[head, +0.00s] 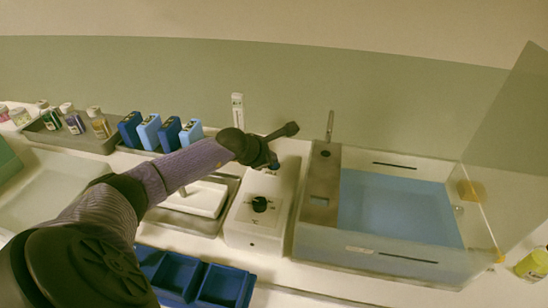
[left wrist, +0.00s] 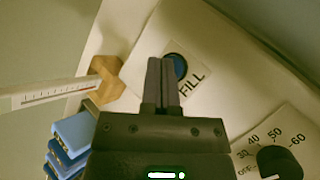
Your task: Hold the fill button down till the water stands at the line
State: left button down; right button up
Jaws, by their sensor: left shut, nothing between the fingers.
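The blue round fill button (left wrist: 180,66) sits on the white control box (head: 251,238), beside the word FILL in the left wrist view. My left gripper (left wrist: 162,62) is shut and empty, its fingertips at the button and covering part of it. Whether they touch or press it I cannot tell. In the head view my left gripper (head: 272,162) is over the back part of the box and hides the button. Blue water (head: 395,206) stands in the clear-walled tank (head: 460,272) on the right. Dark lines (head: 395,166) mark its walls; the exact water level against them is unclear. My right gripper is not in view.
A black dial (head: 260,204) is on the box front. A thermometer-like stick (head: 238,110) stands behind it. A blue divided tray (head: 205,282) lies in front. A raised clear lid (head: 510,150) is at right.

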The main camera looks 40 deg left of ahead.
pick_arm(q)
jog(key=shift+f+b, duration=0.3)
jog(key=shift+f, duration=0.05)
dwell(0.5)
jog(key=shift+r, duration=0.1)
dwell(6.2)
jog(key=shift+r+p, duration=0.6)
jog(key=shift+r, duration=0.1)
